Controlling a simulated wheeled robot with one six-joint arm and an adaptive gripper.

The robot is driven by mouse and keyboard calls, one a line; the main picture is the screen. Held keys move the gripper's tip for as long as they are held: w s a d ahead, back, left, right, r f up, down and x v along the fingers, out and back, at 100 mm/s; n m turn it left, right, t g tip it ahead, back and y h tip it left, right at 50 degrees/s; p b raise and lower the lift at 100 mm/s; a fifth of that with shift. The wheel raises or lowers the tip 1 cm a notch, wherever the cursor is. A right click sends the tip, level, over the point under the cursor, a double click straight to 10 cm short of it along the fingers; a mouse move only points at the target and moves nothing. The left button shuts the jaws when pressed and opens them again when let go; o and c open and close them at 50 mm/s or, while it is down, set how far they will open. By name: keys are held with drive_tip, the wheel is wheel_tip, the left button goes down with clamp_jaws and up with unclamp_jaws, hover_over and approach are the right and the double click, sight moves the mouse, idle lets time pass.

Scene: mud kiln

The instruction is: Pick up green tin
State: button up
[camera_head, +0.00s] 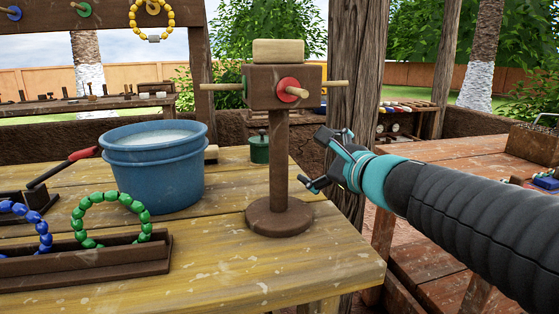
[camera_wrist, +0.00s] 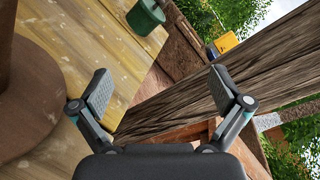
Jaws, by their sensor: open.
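The green tin (camera_head: 259,149) is a small lidded pot on the wooden table, behind the brown stand and right of the blue bucket. In the wrist view the green tin (camera_wrist: 146,17) is at the top, beyond my left finger and cut off by the frame's top edge. My gripper (camera_head: 318,160) is open and empty, in the air right of the stand. In the wrist view my gripper (camera_wrist: 160,90) shows its two fingers wide apart, with the wooden post and table edge behind them. The gripper is apart from the tin.
A brown stand (camera_head: 278,165) with pegs and a red disc stands between the gripper side and the blue bucket (camera_head: 153,170). A thick wooden post (camera_head: 352,70) rises behind the gripper. Bead rings sit on a wooden holder (camera_head: 85,262) at front left. The table's front right (camera_head: 330,262) is clear.

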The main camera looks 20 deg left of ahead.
sight(263, 140)
drive_tip(key=w+a+m, duration=0.1)
drive_tip(key=a+m, duration=0.1)
drive_tip(key=w+a+f+m+t+b, duration=0.1)
drive_tip(key=a+m, duration=0.1)
drive_tip(key=m, duration=0.1)
drive_tip(key=w+a+f+m, duration=0.1)
drive_tip(key=w+a+m, duration=0.1)
drive_tip(key=a+m, duration=0.1)
drive_tip(key=shift+w+a+b, duration=0.1)
drive_tip(key=shift+b, duration=0.3)
drive_tip(key=shift+w+a+f+m+t, duration=0.15)
drive_tip(key=shift+w+a+m, duration=0.15)
drive_tip(key=shift+m, duration=0.25)
drive_tip(key=shift+w+a+r+m+t, duration=0.1)
drive_tip(key=shift+w+a+m+t, duration=0.1)
drive_tip(key=shift+a+m, duration=0.3)
drive_tip(key=x, duration=0.8)
drive_tip(key=shift+f+p, duration=0.1)
drive_tip(key=shift+p, duration=0.3)
drive_tip(key=shift+p+x, duration=0.6)
drive_tip(key=shift+x, duration=2.05)
drive_tip(key=shift+s, duration=0.1)
drive_tip(key=c, duration=1.1)
